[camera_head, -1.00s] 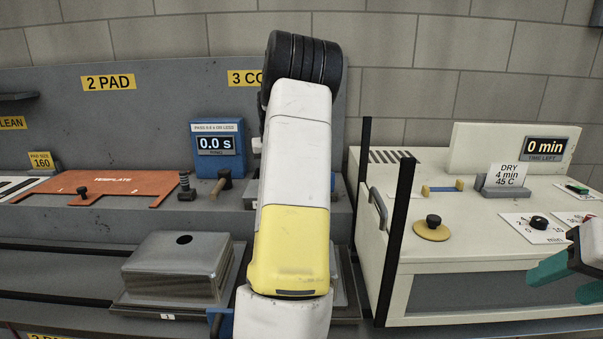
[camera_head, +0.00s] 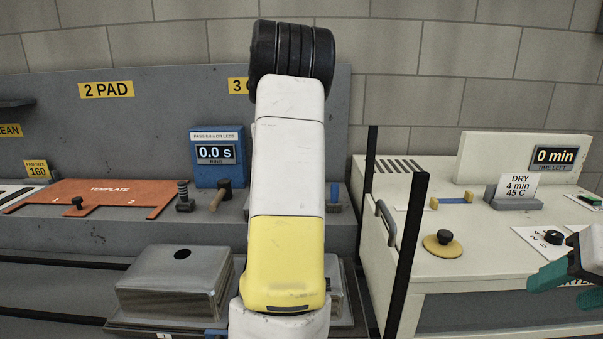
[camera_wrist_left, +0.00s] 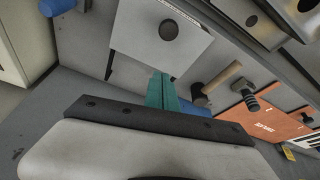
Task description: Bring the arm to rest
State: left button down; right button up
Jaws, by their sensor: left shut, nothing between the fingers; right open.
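An arm of mine, white and yellow with a black joint (camera_head: 292,50) at its top, stands upright through the middle of the head view. My left gripper does not show in the head view. In the left wrist view its teal fingers (camera_wrist_left: 166,92) are together and empty, over the grey bench near a hammer. My right gripper (camera_head: 550,277) is at the right edge of the head view. Its teal fingers are apart and empty, in front of the cream dryer (camera_head: 450,270).
An orange template (camera_head: 110,193), a hammer (camera_head: 219,196) and a blue timer box (camera_head: 218,172) stand on the grey bench. Black posts (camera_head: 405,260) rise beside the dryer.

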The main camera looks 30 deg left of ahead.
pick_arm(q)
jog(key=shift+v, duration=1.45)
jog(key=s+d+r+m+t+h, duration=0.1)
jog(key=s+d+m+h, duration=0.15)
jog(key=d, duration=0.55)
jog(key=s+d+r+m+t+h, duration=0.15)
jog(key=s+d, duration=0.25)
jog(key=d, duration=0.4)
jog(key=s+d+f+m, duration=0.1)
jog(key=s+d+m, duration=0.1)
jog(key=s+d, duration=0.7)
jog(key=s+d+f+m+h, duration=0.1)
jog(key=s+d+f+m, duration=0.1)
jog(key=s+d, duration=0.7)
jog(key=d+m+t, duration=0.1)
jog(key=d, duration=0.2)
jog(key=shift+s+f, duration=0.2)
jog(key=shift+f, duration=0.05)
